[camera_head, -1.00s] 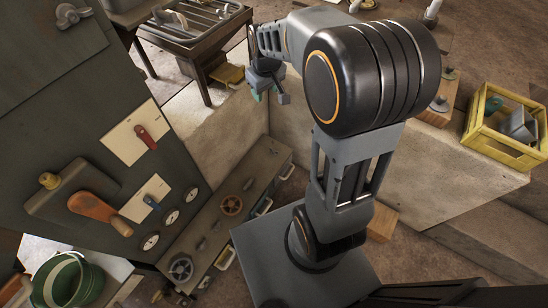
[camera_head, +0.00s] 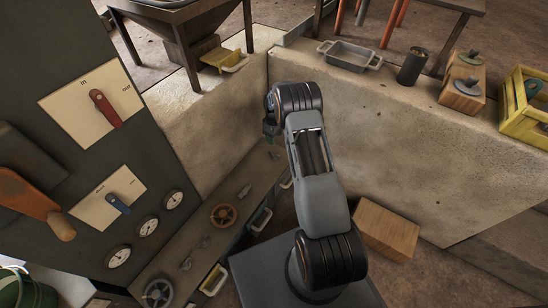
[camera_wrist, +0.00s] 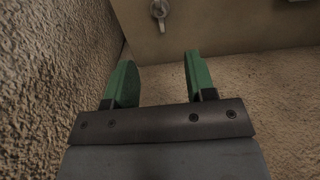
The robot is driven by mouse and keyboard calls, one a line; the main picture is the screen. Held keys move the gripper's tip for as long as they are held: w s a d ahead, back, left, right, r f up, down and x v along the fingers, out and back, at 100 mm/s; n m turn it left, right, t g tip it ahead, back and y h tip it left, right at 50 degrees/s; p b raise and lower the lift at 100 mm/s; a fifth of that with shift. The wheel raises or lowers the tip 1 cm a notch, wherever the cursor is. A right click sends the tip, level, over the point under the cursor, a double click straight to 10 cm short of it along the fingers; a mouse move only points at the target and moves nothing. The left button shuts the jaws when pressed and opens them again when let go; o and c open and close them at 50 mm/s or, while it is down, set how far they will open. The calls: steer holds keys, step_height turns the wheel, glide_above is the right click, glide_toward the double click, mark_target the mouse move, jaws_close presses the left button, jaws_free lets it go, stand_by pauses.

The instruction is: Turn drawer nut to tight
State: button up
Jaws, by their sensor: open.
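A small grey metal fitting (camera_wrist: 160,9), like a wing nut, sits on a flat tan surface at the top of the wrist view, partly cut off by the frame edge. I cannot tell for sure that it is the drawer nut, or which way it is turned. My gripper (camera_wrist: 158,65) is open and empty, its two green fingers apart and pointing towards that surface, not touching the fitting. In the head view, my gripper (camera_head: 271,130) hangs above the far end of the low bench (camera_head: 233,245), mostly hidden by my arm.
The bench carries a brown handwheel (camera_head: 223,215), a grey handwheel (camera_head: 158,292) and small fittings. Drawers with pale handles (camera_head: 259,220) are on its right side. A dark panel (camera_head: 55,85) with levers and gauges stands left. A rough stone wall (camera_wrist: 60,75) is close to my gripper's left.

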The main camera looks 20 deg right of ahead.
mark_target(274, 155)
step_height(274, 155, down, 13)
steer(key=b, duration=0.4)
steer(key=shift+c, duration=0.2)
steer(key=c, duration=0.9)
